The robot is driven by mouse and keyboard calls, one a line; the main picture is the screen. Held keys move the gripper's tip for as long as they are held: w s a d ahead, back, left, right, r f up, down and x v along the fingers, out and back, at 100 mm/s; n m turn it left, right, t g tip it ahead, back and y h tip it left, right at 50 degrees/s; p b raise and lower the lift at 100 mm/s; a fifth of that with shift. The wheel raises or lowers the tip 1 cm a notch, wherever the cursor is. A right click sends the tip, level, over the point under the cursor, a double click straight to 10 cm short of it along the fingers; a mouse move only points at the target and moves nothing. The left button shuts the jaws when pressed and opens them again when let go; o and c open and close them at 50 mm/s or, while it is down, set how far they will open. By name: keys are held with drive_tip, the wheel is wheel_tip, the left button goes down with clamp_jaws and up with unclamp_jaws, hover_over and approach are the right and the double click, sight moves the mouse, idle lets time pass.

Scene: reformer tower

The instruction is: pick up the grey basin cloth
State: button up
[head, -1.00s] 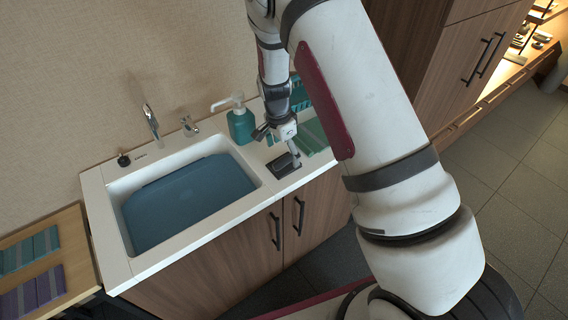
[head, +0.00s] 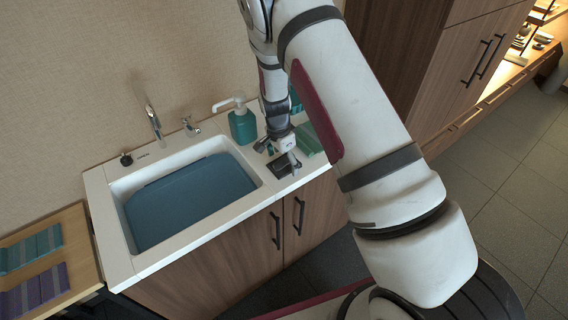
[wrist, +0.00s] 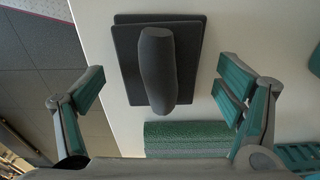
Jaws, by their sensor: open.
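The grey basin cloth appears to be the dark grey roll (wrist: 157,70) lying on a flat dark grey square (wrist: 125,55) in the wrist view. I cannot tell whether roll and square are one piece. In the head view the dark grey square (head: 262,165) is on the white counter right of the basin, partly hidden by my gripper. My gripper (wrist: 162,88) is open and empty, its fingers spread on either side of the roll, with gaps on both sides. It also shows over the counter in the head view (head: 279,151).
A green ribbed cloth (wrist: 185,138) lies close to the roll. A teal pump bottle (head: 242,126) stands behind, beside the basin (head: 118,188) holding a blue surface. Striped cloths (head: 30,248) lie on a wooden shelf at left. A tall wooden cabinet stands right.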

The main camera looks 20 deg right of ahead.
drive_tip(key=shift+f, duration=0.1)
idle(0.3)
drive_tip(key=c, duration=1.2)
